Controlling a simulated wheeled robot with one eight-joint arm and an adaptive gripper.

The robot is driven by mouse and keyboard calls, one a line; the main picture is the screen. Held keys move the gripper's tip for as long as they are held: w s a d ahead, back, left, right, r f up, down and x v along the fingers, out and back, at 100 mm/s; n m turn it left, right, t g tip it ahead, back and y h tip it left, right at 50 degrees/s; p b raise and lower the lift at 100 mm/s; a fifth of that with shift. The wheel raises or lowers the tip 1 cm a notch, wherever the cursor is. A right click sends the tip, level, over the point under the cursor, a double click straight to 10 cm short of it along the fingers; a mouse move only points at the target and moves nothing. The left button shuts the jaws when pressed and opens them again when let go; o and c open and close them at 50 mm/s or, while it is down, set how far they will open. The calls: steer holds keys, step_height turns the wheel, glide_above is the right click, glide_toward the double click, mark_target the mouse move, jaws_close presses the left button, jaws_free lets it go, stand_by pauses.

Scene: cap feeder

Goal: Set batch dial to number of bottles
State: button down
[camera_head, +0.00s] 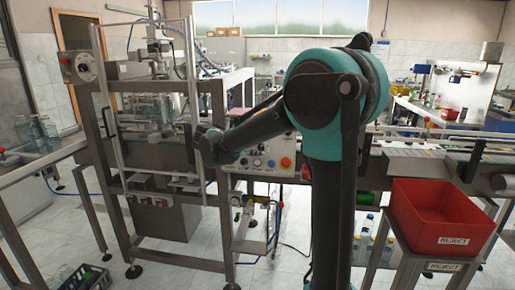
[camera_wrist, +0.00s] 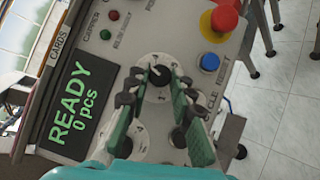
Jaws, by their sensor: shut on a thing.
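In the wrist view my gripper (camera_wrist: 157,82) reaches down to a control panel, one finger on each side of a round dark dial (camera_wrist: 158,69) with a pale pointer mark. A dark display (camera_wrist: 72,105) on the left reads "READY 0 pcs" in green. In the head view my arm crosses in front of the control panel (camera_head: 262,158), and the contact there is hidden. Glass bottles (camera_head: 150,106) stand in the machine at the left.
More glassware (camera_head: 38,130) stands on the left table. A red reject bin (camera_head: 440,232) stands at the right.

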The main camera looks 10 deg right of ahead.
steer(key=shift+s+f+n+t, duration=0.1)
steer(key=shift+f+n+t, duration=0.1)
steer(key=shift+n+t, duration=1.2)
steer(key=shift+n+g, duration=0.3)
steer(key=shift+n, duration=0.4)
steer(key=c, duration=1.3)
jaws_free()
steer(key=v, duration=1.2)
steer(key=shift+f, duration=0.1)
